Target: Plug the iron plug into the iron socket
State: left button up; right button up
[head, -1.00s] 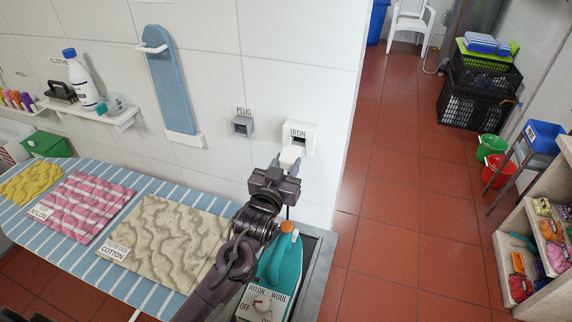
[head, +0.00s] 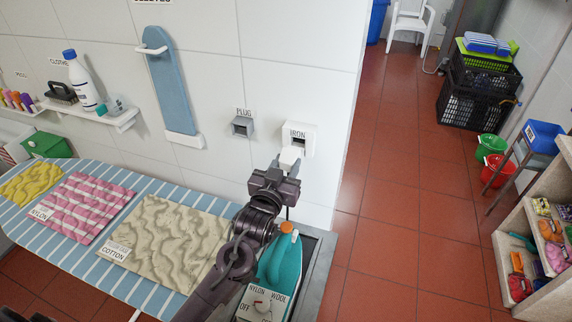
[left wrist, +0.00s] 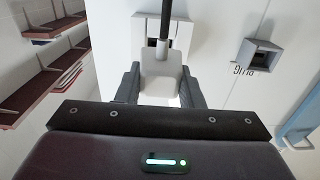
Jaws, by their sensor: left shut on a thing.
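The white iron plug (head: 289,158) is held in my left gripper (head: 287,168), which is shut on it just below the iron socket. The iron socket (head: 299,140) is a white box labelled IRON on the tiled wall, with a dark opening. In the left wrist view, the plug (left wrist: 161,75) sits between the two fingers with its dark cord running up over the socket (left wrist: 148,27). I cannot tell whether the plug touches the socket. The teal iron (head: 280,264) stands below on the board's end. My right gripper is not in view.
A grey socket (head: 243,126) labelled PLUG is on the wall to the left. The striped ironing board (head: 134,292) below carries several folded cloths. A dial box (head: 262,305) sits by the iron.

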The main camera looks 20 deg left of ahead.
aim_at(292, 153)
pick_arm(q)
jog(key=shift+r, duration=0.1)
dwell(0.5)
jog(key=shift+p, duration=0.3)
jog(key=shift+w, duration=0.85)
jog(key=shift+w+d+b, duration=0.1)
jog(key=shift+w+b, duration=0.45)
jog(key=shift+w, duration=0.5)
jog(key=shift+w, duration=0.4)
jog(key=o, duration=1.3)
jog(key=shift+w, duration=0.15)
jog(key=shift+c, duration=0.2)
